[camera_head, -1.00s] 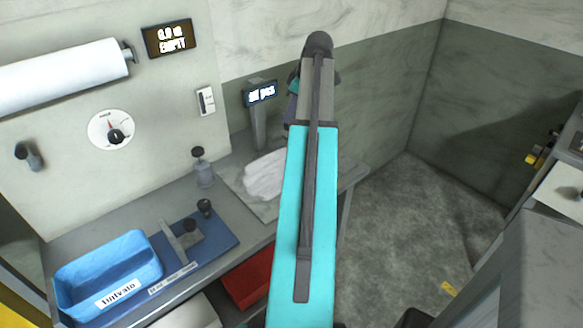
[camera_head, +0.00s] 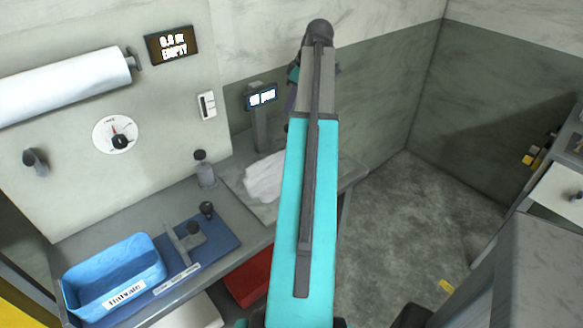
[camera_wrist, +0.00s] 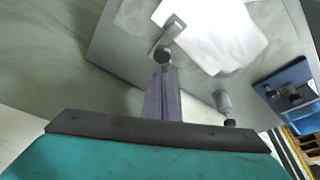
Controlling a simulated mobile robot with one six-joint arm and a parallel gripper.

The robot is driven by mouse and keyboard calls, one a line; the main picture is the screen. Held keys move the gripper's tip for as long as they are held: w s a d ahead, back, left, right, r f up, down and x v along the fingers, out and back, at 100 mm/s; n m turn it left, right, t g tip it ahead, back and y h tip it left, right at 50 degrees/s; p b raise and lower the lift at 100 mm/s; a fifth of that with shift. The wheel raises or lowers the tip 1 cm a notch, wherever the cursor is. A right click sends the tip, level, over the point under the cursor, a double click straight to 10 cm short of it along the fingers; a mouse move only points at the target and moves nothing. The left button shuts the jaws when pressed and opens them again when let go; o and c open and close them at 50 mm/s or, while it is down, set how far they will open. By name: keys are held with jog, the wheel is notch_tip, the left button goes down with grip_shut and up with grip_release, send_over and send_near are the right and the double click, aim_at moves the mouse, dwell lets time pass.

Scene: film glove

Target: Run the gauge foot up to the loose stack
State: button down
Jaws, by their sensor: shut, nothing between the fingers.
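The loose stack looks like the white sheets lying on the pale board on the counter; it shows in the head view (camera_head: 264,178) and the wrist view (camera_wrist: 220,35). In the wrist view a grey bent bar with a dark round knob (camera_wrist: 162,54), probably the gauge foot, stands at the left edge of the white sheets. I cannot tell whether they touch. My gripper (camera_wrist: 162,78) is shut and empty, its purple fingers pointing at the knob, with contact unclear. In the head view my arm hides the bar and most of the gripper.
A post with a lit display (camera_head: 260,97) stands by the wall behind the sheets. A grey bottle (camera_head: 204,170) stands to their left. A blue mat (camera_head: 225,240) with a slide and knobs and a blue bin (camera_head: 70,300) lie farther left.

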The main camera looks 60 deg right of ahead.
notch_tip(320, 180, up, 9)
jog(key=p, duration=0.5)
jog(key=shift+r, duration=0.2)
dwell(0.8)
dwell(0.6)
